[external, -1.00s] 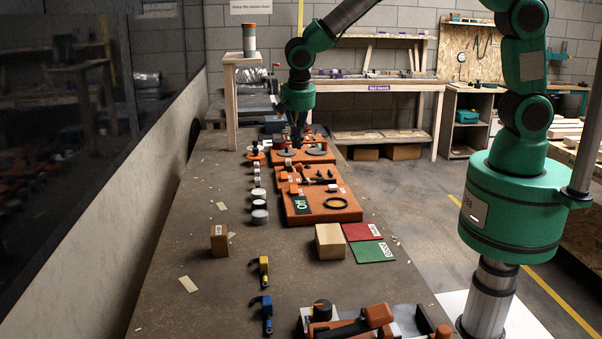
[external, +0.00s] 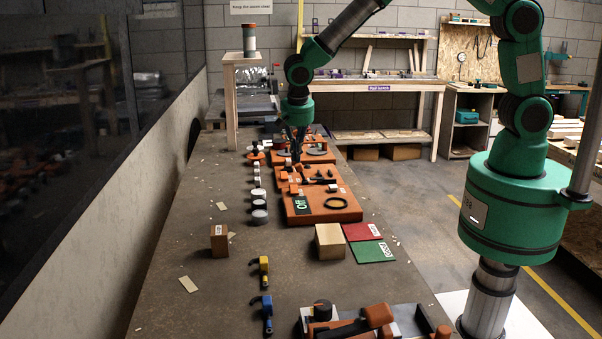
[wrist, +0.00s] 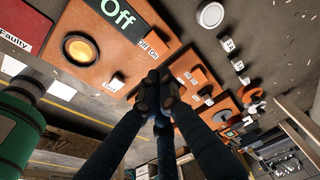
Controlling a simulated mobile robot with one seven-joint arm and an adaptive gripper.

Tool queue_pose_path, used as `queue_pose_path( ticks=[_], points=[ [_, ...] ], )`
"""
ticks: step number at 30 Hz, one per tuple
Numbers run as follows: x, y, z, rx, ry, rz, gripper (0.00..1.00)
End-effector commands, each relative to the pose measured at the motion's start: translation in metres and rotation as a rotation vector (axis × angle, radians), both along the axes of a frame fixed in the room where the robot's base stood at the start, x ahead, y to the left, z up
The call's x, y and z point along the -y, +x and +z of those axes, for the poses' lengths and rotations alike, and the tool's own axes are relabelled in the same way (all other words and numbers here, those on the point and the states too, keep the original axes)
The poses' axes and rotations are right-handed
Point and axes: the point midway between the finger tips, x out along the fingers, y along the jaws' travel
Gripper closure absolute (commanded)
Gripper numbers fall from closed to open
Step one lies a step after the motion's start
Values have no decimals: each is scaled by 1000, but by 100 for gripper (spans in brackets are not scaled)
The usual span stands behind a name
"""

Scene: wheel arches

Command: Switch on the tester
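The tester is an orange board (external: 335,212) with a dark display reading "Off" (external: 302,204) and a black ring (external: 336,203). In the wrist view the "Off" display (wrist: 118,12) is at the top, with the dark-rimmed yellow disc (wrist: 80,48) to its left. An "Off On" label (wrist: 155,45) marks a switch area on the tester's edge. My gripper (wrist: 158,78) has its dark fingertips together, with nothing visible between them. In the external view my gripper (external: 297,158) is above the boards behind the tester. Contact with any switch cannot be told.
More orange boards with labelled switches (wrist: 190,78) lie beside the tester. A tan block (external: 329,240), red mat (external: 362,231) and green mat (external: 372,251) are nearer. The bench's left side is mostly clear.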

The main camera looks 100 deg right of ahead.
Motion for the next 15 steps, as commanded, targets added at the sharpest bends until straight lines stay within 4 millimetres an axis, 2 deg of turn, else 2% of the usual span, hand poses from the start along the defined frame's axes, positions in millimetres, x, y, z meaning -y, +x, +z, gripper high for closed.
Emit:
queue_pose_path(
  ticks=[6, 15],
  points=[
    [8, 0, -37, -2, 0, 0, 100],
    [16, 0, -78, 0, 0, 1, 100]
  ],
)
